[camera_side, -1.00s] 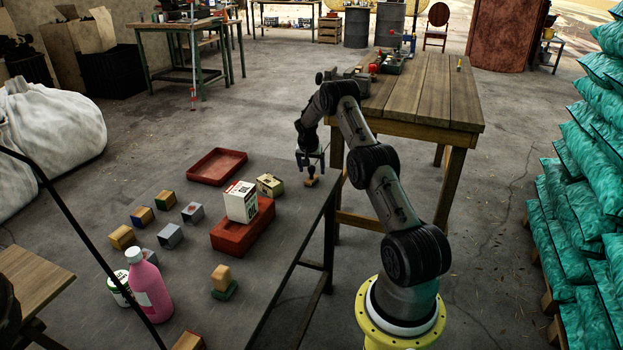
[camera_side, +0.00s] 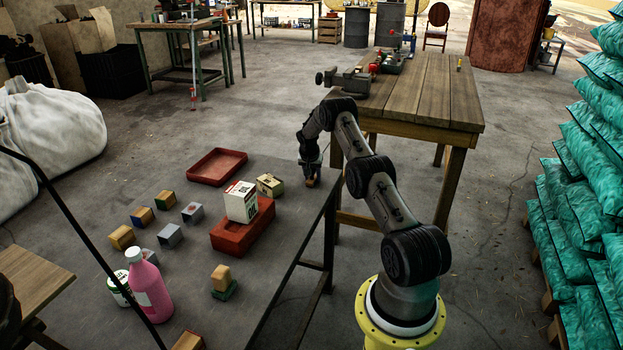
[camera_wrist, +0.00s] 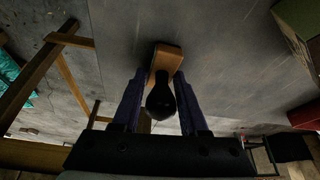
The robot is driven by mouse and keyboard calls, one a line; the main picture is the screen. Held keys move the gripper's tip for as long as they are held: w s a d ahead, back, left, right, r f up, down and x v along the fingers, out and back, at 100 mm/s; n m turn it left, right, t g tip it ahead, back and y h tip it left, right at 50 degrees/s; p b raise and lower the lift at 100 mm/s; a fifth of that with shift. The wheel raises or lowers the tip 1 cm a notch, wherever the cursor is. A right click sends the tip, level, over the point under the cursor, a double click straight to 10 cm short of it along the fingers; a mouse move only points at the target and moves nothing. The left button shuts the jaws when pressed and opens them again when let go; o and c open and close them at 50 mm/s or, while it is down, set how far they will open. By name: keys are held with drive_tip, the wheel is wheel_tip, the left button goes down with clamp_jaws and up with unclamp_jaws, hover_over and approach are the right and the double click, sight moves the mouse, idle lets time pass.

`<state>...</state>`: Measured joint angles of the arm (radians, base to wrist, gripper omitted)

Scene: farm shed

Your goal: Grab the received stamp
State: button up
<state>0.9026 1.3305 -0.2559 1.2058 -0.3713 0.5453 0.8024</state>
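The stamp (camera_side: 310,182) stands near the right edge of the grey table (camera_side: 283,240). In the wrist view the stamp (camera_wrist: 168,58) has a light wooden block and a dark rounded handle. My gripper (camera_side: 311,176) is low over it, pointing down. In the wrist view my gripper (camera_wrist: 160,74) has one finger on each side of the handle. A gap shows between the fingers and the handle, so it looks open around the stamp. In the side view my gripper hides most of the stamp.
Several small blocks and a pink bottle (camera_side: 149,287) stand farther left. A wooden workbench (camera_side: 435,95) is behind.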

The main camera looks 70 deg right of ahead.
clamp_jaws()
drive_tip(key=shift+r, duration=0.1)
